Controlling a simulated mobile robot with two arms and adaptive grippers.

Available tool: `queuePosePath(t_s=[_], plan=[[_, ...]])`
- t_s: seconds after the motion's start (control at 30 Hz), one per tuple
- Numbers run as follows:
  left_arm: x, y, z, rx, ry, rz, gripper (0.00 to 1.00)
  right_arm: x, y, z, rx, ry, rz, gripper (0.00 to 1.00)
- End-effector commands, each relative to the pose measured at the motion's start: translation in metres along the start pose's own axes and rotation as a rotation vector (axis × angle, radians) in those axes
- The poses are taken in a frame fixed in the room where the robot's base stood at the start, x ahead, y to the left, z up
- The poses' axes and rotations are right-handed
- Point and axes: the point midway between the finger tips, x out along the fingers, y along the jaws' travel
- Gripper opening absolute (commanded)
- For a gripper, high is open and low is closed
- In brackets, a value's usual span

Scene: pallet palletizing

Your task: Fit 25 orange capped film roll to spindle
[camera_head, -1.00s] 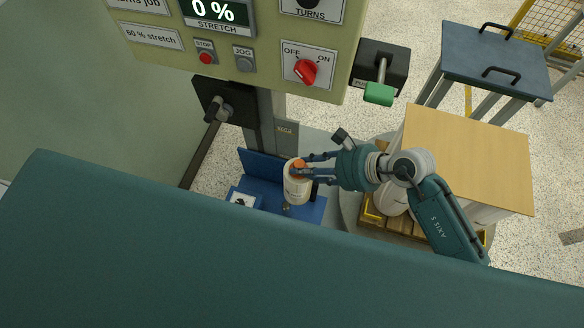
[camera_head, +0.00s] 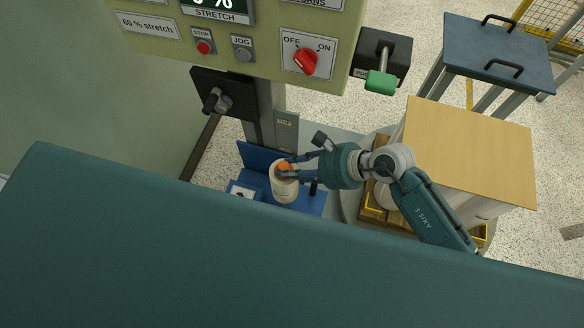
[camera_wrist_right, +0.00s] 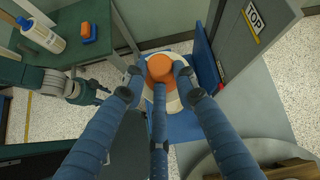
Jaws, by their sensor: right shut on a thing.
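The film roll (camera_head: 286,190), white with an orange cap (camera_head: 284,169), stands roughly upright over the blue carriage (camera_head: 311,203) at the foot of the machine column. My right gripper (camera_head: 287,166) is shut on the roll at its capped end. In the right wrist view the fingers (camera_wrist_right: 160,75) surround the orange cap (camera_wrist_right: 160,67). The spindle cannot be made out; the roll hides the carriage beneath it, so I cannot tell whether they touch. My left gripper (camera_wrist_right: 98,91) shows small in the right wrist view, its finger opening unclear; the head view does not show it.
A control panel (camera_head: 262,62) overhangs the column behind the roll. A wrapped pallet load with a cardboard top (camera_head: 470,150) stands right of my right arm. A teal surface (camera_head: 200,245) fills the foreground.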

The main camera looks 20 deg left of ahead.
Motion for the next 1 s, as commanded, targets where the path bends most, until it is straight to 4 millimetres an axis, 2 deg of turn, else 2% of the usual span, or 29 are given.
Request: queuePosePath(t_s=[0.03,0.3,0.37,0.53,1.0], plan=[[0.011,0.0,0.001,0.0,0.0,0.0,0.53,0.006,0.001,-0.007,-0.002,-0.002,-0.004,0.0],[0.036,0.001,0.004,0.0,-0.002,0.0,0.53,0.024,0.007,-0.026,-0.002,-0.002,-0.003,0.0],[0.03,0.001,0.004,0.0,-0.003,0.0,0.53,0.02,0.005,-0.021,-0.002,-0.003,-0.004,0.0],[0.03,0.001,0.005,0.0,-0.004,0.0,0.53,0.02,0.005,-0.021,-0.001,-0.003,-0.004,0.0],[0.041,0.001,0.006,0.0,-0.003,0.0,0.53,0.028,0.008,-0.029,0.0,-0.003,-0.003,0.0]])
